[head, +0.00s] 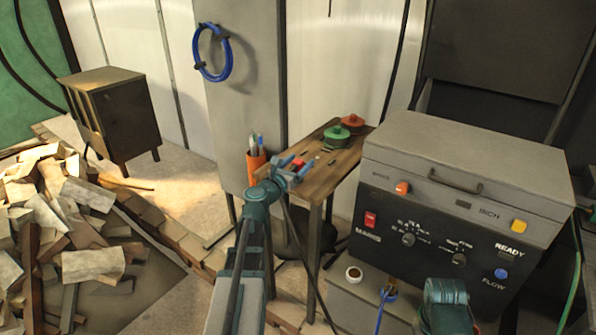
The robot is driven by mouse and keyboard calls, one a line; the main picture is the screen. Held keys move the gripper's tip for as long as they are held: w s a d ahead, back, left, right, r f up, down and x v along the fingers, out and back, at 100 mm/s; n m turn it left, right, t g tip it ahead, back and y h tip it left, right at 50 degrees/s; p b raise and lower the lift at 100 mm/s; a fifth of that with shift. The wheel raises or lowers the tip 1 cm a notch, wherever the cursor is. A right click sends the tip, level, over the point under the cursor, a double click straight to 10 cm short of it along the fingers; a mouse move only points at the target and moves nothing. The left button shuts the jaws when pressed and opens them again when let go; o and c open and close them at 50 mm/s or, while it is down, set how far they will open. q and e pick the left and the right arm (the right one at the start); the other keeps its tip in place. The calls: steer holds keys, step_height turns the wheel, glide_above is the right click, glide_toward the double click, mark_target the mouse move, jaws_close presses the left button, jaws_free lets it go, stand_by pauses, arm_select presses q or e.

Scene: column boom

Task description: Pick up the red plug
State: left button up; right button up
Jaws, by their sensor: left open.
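A small red object (299,162), which looks like the red plug, lies at the near left part of the wooden table (325,180). My left gripper (296,167) is at the table's near left edge, with its blue fingers open on either side of the red object. I cannot tell whether the fingers touch it, and part of it is hidden by them. My right arm (447,300) shows at the bottom right, but its fingers cannot be made out.
A red-lidded pot (352,121) and a green one (336,134) stand at the table's back. An orange pen cup (257,160) is left of it. A grey machine (440,215) stands right, with a blue-ended cable (388,294) below. Wood scraps (60,220) cover the left floor.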

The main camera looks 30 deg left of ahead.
arm_select(q)
steer(key=shift+w, duration=1.25)
jaws_close()
